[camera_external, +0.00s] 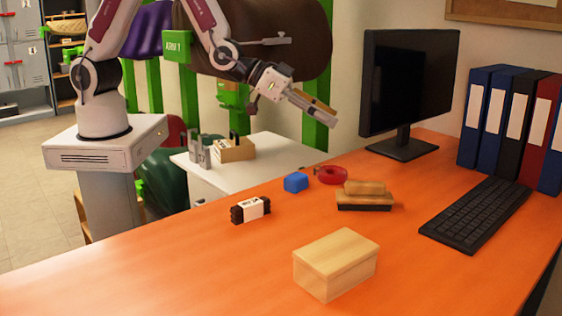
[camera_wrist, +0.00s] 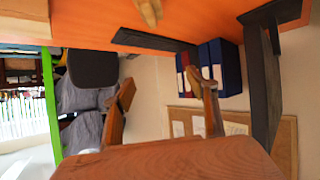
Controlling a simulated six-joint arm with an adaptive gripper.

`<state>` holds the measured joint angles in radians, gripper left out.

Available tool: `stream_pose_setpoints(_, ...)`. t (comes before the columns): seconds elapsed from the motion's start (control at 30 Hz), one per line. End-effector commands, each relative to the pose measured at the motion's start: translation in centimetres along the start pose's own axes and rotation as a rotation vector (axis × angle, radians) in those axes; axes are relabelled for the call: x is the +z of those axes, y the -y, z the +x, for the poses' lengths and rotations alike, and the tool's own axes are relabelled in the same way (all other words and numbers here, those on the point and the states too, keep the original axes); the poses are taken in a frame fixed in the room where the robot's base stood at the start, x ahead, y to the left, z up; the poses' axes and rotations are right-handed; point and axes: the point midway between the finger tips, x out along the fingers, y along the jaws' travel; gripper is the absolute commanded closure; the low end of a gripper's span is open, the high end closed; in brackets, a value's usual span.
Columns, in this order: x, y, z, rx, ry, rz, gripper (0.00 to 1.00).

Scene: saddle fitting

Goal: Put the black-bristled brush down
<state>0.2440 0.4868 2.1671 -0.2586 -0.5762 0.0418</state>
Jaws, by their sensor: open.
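The black-bristled brush (camera_external: 364,198) lies on the orange desk in the external view, a pale wooden block with a raised grip on top and a dark bristle layer facing down on the desk. My gripper (camera_external: 325,113) is in the air above and to the left of the brush, clear of it, with its fingers pointing down to the right. The fingers are apart with nothing between them. In the wrist view the two fingers (camera_wrist: 160,88) stand apart against the wall. A pale wooden piece shows at the top edge there; I cannot tell if it is the brush.
On the desk (camera_external: 160,275) are a blue block (camera_external: 296,182), a red ring (camera_external: 331,175), a black item with a white label (camera_external: 251,209) and a wooden box (camera_external: 336,264). A monitor (camera_external: 408,85), keyboard (camera_external: 475,215) and binders (camera_external: 512,120) fill the right. The front left is clear.

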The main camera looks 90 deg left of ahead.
Motion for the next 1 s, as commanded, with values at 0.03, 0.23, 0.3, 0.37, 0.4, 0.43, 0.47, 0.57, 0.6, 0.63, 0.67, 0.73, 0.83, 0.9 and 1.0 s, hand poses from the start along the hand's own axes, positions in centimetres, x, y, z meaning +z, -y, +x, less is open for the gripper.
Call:
stream_pose_setpoints(0.03, -0.7, 0.2, -1.0, 0.003, 0.008, -0.004, 0.42)
stream_pose_setpoints(0.23, -2.1, 0.8, -4.6, 0.016, 0.063, -0.007, 0.42)
stream_pose_setpoints(0.3, -2.5, 1.1, -6.0, 0.019, 0.083, -0.008, 0.42)
stream_pose_setpoints(0.37, -2.8, 1.2, -7.2, 0.022, 0.099, -0.007, 0.42)
stream_pose_setpoints(0.4, -2.9, 1.4, -8.0, 0.024, 0.110, -0.006, 0.42)
stream_pose_setpoints(0.43, -3.0, 1.5, -8.6, 0.025, 0.119, -0.006, 0.42)
stream_pose_setpoints(0.47, -3.1, 1.6, -9.2, 0.025, 0.128, -0.006, 0.42)
stream_pose_setpoints(0.57, -3.3, 2.1, -11.3, 0.027, 0.154, -0.005, 0.42)
stream_pose_setpoints(0.6, -3.3, 2.2, -12.1, 0.028, 0.166, -0.004, 0.42)
stream_pose_setpoints(0.63, -3.3, 2.3, -12.8, 0.028, 0.175, -0.002, 0.42)
stream_pose_setpoints(0.67, -3.3, 2.5, -13.4, 0.029, 0.182, -0.001, 0.42)
stream_pose_setpoints(0.73, -3.3, 2.8, -15.0, 0.029, 0.202, 0.000, 0.42)
stream_pose_setpoints(0.83, -3.2, 3.3, -17.2, 0.027, 0.229, 0.003, 0.42)
stream_pose_setpoints(0.9, -2.9, 3.6, -18.7, 0.026, 0.249, 0.007, 0.42)
stream_pose_setpoints(1.0, -2.6, 4.1, -21.0, 0.022, 0.276, 0.009, 0.42)
